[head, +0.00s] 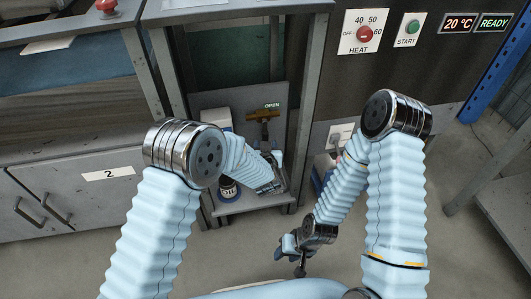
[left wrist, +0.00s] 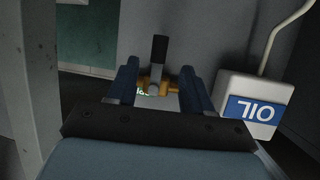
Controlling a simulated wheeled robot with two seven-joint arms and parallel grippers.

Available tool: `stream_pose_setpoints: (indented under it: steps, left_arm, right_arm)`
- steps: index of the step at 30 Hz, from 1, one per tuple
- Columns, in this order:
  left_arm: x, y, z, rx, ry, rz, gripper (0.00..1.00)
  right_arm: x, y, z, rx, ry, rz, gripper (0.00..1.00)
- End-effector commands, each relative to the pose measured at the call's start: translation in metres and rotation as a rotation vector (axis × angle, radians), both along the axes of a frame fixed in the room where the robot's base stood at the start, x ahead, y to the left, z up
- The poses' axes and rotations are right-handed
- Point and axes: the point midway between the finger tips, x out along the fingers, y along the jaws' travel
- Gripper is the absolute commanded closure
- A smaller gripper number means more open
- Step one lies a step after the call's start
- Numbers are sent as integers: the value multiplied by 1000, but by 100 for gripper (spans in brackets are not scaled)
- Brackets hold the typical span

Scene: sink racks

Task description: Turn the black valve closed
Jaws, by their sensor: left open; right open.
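The valve (head: 263,116) has a brass-coloured body and sits on the grey back panel of the open bay, beside a green "OPEN" label (head: 272,106). In the left wrist view its black handle (left wrist: 159,50) stands up between the fingers, with the brass body (left wrist: 146,87) behind. My left gripper (left wrist: 160,72) is open, one finger on each side of the handle, with visible gaps; contact cannot be told. In the head view my left forearm reaches into the bay and partly hides its hand. My right gripper (head: 300,266) is open and empty, low over the floor.
A white container with a blue "OIL" label (left wrist: 252,110) stands close to the right finger in the left wrist view. Grey posts (head: 305,110) frame the bay. A heat dial (head: 364,34) and start button (head: 411,27) are above right.

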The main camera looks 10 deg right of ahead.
Motion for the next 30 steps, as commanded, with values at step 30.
stream_pose_setpoints:
  steps: [30]
  left_arm:
    - [-61, 18, 19, -2, 24, 3, 49]
  right_arm:
    - [0, 1, 3, 1, 0, 1, 57]
